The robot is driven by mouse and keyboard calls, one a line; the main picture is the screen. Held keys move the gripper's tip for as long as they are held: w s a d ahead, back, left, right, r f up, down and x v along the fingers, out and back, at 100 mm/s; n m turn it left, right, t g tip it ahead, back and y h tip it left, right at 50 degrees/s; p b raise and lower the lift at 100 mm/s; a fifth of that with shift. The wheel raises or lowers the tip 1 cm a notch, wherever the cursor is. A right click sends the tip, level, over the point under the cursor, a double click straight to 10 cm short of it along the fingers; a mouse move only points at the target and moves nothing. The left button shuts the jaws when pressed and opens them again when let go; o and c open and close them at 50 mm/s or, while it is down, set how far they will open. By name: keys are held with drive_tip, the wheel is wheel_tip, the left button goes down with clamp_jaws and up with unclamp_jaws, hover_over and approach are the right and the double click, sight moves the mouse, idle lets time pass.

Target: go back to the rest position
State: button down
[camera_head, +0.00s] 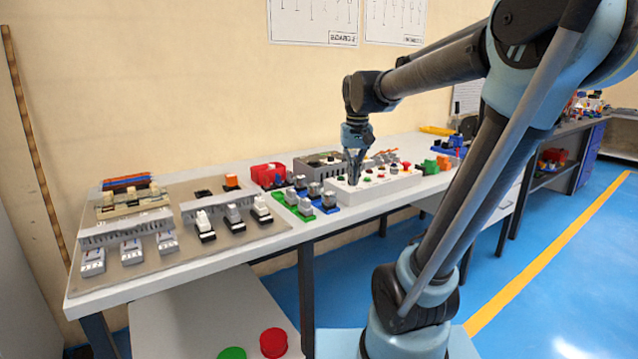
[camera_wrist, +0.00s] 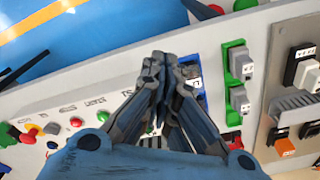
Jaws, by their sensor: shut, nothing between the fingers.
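My gripper (camera_head: 354,172) points down over the workbench (camera_head: 250,235), just above the near left end of a white control panel (camera_head: 372,190) with coloured buttons. In the wrist view my gripper (camera_wrist: 163,62) has its dark fingers together with nothing between them. The fingertips cover part of the panel and of a blue-based switch part (camera_wrist: 192,72). I cannot tell whether they touch anything. My arm reaches in from the right side of the head view.
Green-based switch parts (camera_head: 296,205) stand left of my gripper, with a red bin (camera_head: 268,174) behind. A mounting plate (camera_head: 190,235) with grey and white modules fills the left of the bench. Red (camera_head: 273,342) and green (camera_head: 232,353) discs lie on the lower shelf. Blue floor (camera_head: 580,260) is open at right.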

drive_tip(key=s+d+f, duration=0.4)
drive_tip(key=s+f, duration=0.5)
drive_tip(key=s+d+f+t, duration=0.1)
drive_tip(key=s+d+f, duration=0.3)
drive_tip(key=s+f, duration=0.5)
drive_tip(key=shift+s+d, duration=0.25)
drive_tip(key=shift+d, duration=0.15)
